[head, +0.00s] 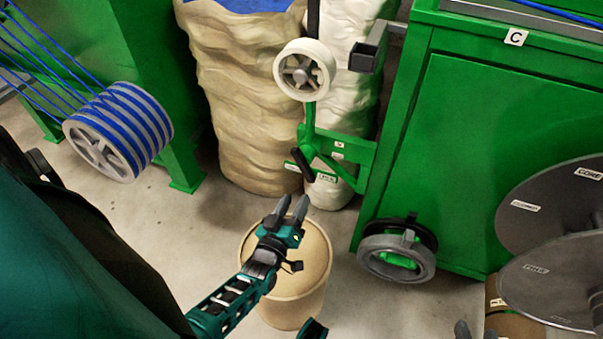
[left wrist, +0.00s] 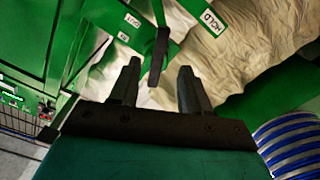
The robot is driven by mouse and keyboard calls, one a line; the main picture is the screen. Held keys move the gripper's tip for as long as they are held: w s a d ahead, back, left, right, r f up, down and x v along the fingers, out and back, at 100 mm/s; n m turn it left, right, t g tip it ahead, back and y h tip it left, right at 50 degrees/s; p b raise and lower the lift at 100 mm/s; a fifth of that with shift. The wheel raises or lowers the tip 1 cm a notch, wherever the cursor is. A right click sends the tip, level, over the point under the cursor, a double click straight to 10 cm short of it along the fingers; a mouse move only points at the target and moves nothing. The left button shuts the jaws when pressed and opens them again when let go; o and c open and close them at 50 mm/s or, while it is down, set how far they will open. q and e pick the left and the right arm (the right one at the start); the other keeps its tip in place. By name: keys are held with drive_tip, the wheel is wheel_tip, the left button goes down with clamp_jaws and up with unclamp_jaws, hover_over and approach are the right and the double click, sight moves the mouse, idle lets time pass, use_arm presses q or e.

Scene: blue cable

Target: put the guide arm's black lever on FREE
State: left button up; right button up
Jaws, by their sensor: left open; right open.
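The guide arm (head: 311,135) is a green bracket carrying a pale roller on the green cabinet's left side. Its black lever (head: 303,164) slants downward, its lower end beside a small plate with a label (head: 326,178). In the left wrist view the lever (left wrist: 159,55) shows ahead, between my fingertips in the picture; a HOLD label (left wrist: 211,23) is right of it. I cannot read a FREE label. My left gripper (head: 292,207) is open and empty, below the lever, with no contact visible.
A tan-topped bin (head: 318,265) stands under my left gripper. Large sacks (head: 245,100) stand behind the guide arm. A blue cable spool (head: 118,130) is at left, grey reels (head: 550,275) at right, and a handwheel (head: 396,259) on the cabinet's lower front.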

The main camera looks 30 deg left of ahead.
use_arm(q)
drive_tip(key=shift+v, duration=1.2)
